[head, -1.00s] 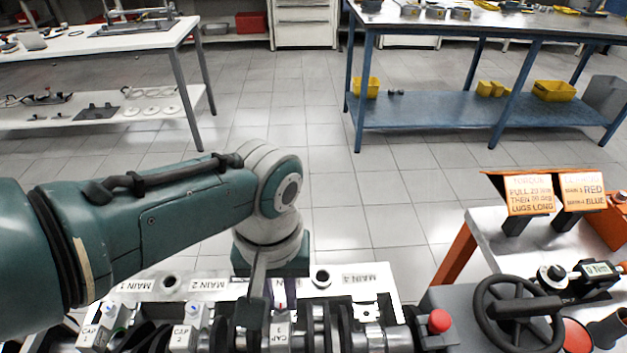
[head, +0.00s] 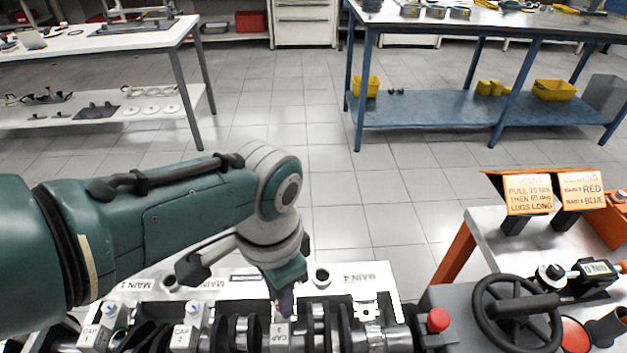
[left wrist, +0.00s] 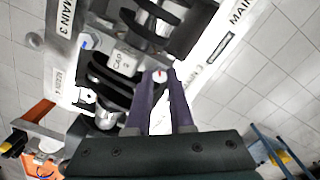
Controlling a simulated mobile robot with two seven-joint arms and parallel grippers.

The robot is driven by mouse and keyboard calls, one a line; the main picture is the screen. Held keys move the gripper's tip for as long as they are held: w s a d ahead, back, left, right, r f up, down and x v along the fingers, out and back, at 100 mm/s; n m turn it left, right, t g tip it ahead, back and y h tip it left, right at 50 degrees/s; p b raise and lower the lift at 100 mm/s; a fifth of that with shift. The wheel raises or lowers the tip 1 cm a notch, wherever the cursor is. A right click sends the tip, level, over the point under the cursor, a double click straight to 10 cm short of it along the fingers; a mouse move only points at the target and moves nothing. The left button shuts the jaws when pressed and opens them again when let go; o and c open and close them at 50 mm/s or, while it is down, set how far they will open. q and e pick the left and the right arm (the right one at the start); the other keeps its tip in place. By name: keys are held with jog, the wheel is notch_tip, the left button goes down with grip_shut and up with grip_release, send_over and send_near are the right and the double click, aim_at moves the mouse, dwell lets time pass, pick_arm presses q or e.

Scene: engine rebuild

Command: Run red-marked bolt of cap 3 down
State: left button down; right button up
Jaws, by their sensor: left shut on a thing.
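Cap 3 (head: 281,334) is a pale block on the engine's crank line, below my left gripper in the head view. My left gripper (head: 285,304) points down at the cap's far end, its dark purple fingers over the bolt there. In the left wrist view, the fingers of my left gripper (left wrist: 160,88) are shut on a bolt with a red mark on its pale round head (left wrist: 159,75). A labelled cap (left wrist: 123,62) shows beside it. The fingers hide the bolt in the head view. My right gripper is not in view.
Cap 2 (head: 186,335) and cap 1 (head: 95,331) stand to the left on the engine. A red knob (head: 438,320) and a black handwheel (head: 518,314) are to the right. Orange signs (head: 528,194) stand on the side table. The floor beyond is clear.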

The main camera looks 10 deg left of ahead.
pick_arm(q)
jog(key=m, duration=0.6)
jog(key=shift+w+r, duration=0.15)
jog(key=shift+m, duration=0.3)
jog(key=c, duration=1.1)
grip_release()
jog(key=shift+o, duration=0.2)
notch_tip(320, 180, up, 10)
jog(key=p, duration=0.5)
